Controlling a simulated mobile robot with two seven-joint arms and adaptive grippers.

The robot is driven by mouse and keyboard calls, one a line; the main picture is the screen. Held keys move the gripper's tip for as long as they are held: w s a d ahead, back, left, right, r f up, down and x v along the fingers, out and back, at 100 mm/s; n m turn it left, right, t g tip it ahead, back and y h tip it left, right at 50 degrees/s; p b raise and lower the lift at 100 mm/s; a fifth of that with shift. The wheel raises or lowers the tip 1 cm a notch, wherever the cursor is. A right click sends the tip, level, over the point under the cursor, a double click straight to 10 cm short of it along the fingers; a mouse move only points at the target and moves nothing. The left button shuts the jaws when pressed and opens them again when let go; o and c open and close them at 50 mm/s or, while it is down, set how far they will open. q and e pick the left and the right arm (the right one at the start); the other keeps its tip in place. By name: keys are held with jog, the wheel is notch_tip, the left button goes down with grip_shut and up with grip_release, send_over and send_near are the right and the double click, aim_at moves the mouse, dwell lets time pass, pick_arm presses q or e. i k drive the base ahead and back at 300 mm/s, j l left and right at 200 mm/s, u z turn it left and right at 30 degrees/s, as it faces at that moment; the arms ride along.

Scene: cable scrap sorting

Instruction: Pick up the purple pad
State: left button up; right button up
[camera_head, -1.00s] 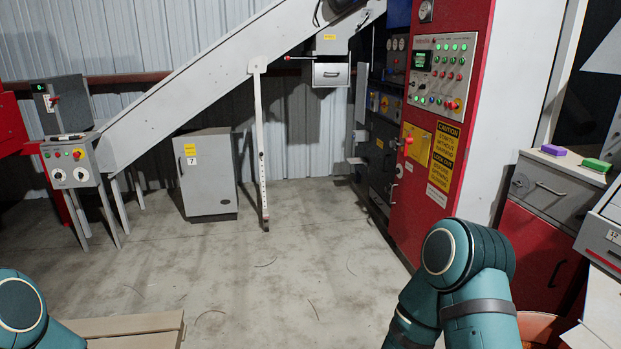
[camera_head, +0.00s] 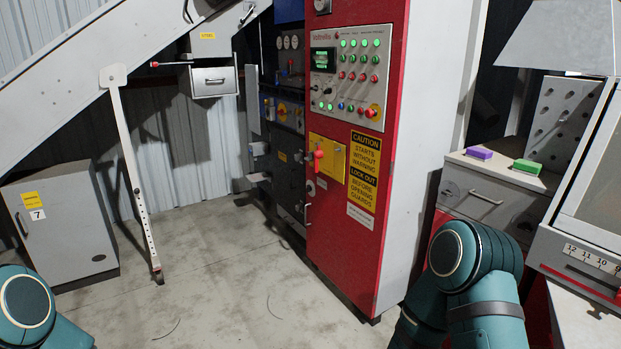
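The purple pad (camera_head: 479,153) is a small block lying on top of a grey cabinet (camera_head: 480,199) with a drawer, at the right of the head view. A green pad (camera_head: 527,166) lies to its right on the same top, a small gap apart. Part of my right arm shows in front of and below the cabinet, well short of the pad. Part of my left arm shows at the lower left corner. Neither gripper is in the picture.
A tall red control cabinet (camera_head: 352,229) stands left of the pad's cabinet. A grey machine with numbered labels (camera_head: 592,258) stands close at the right. A grey locker marked 7 (camera_head: 66,240) and a slanted conveyor are at left. The floor (camera_head: 221,250) between is clear.

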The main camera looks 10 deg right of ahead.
aim_at(484, 155)
jog(key=i+z, duration=0.45)
jog(key=i, duration=0.15)
jog(key=i+j+z, duration=0.2)
jog(key=i+z, duration=0.55)
jog(key=z, duration=0.15)
jog(key=i+j+z, duration=0.2)
jog(key=z, duration=0.2)
jog(key=i+j+z, duration=0.25)
jog(key=z, duration=0.15)
